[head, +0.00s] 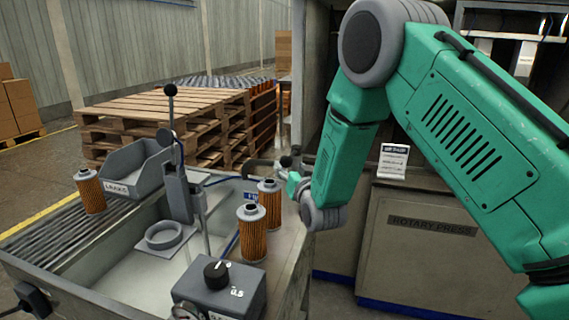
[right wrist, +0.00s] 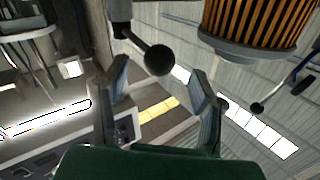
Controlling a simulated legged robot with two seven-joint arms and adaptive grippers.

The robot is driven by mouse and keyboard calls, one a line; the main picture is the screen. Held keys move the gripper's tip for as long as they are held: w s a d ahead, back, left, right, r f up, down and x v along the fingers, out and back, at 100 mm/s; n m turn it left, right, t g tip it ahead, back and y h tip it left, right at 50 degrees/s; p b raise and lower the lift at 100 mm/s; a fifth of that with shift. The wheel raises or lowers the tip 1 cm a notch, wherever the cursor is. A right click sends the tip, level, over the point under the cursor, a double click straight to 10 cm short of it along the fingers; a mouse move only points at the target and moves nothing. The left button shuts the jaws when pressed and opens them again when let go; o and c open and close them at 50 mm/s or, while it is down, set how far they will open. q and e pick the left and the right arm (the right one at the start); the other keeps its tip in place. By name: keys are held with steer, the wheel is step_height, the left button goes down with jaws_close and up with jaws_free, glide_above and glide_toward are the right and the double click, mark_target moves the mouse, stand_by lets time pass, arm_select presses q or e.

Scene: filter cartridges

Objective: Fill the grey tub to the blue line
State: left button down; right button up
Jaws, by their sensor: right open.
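The grey tub (head: 60,270) is a large open basin at the lower left of the head view. A blue line (head: 230,245) shows on its inner wall. Its floor looks pale; I cannot tell whether water stands in it. A grey tap (head: 258,164) is at its far right corner, with a dark ball knob (head: 286,161). My right gripper (head: 290,180) is beside this knob, partly hidden. In the right wrist view my open fingers (right wrist: 160,105) stand either side of a black ball (right wrist: 158,60) on a stem, with gaps visible. My left gripper is out of view.
Orange filter cartridges stand on the tub's right ledge (head: 252,235) and left ribbed board (head: 91,193). A grey bin (head: 135,170) sits behind. A lever stand (head: 178,190) and a control box (head: 220,290) are at the tub. A press cabinet (head: 420,245) stands right.

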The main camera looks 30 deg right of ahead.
mark_target(288, 165)
steer(key=shift+x, duration=2.15)
